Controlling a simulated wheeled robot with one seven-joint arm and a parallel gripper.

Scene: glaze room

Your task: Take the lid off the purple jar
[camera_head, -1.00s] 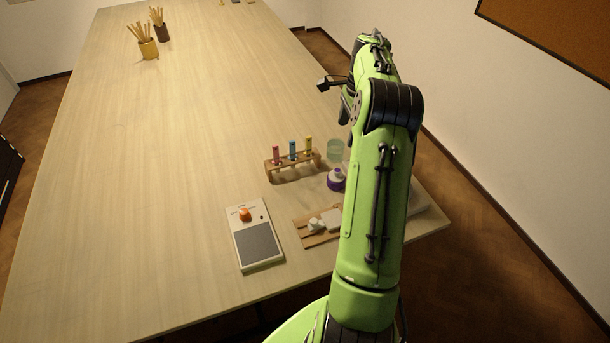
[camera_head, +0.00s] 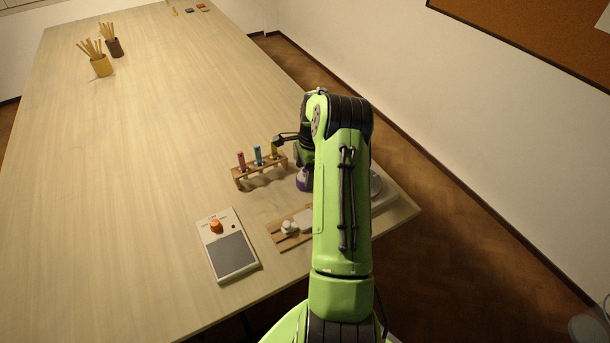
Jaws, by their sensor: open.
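The purple jar (camera_head: 303,184) stands on the table just right of the tube rack, with a pale top. It is partly covered by my arm, and whether its lid is seated cannot be made out. My gripper (camera_head: 302,164) is over the jar, pointing down, close to its top. The gripper is open; its fingers are small and mostly hidden behind my arm, so contact with the lid cannot be told.
A wooden rack (camera_head: 262,178) with red, blue and yellow tubes stands just left of the jar. In front are a wooden board (camera_head: 280,236) with pale pieces and a grey-topped device (camera_head: 232,250) with an orange knob.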

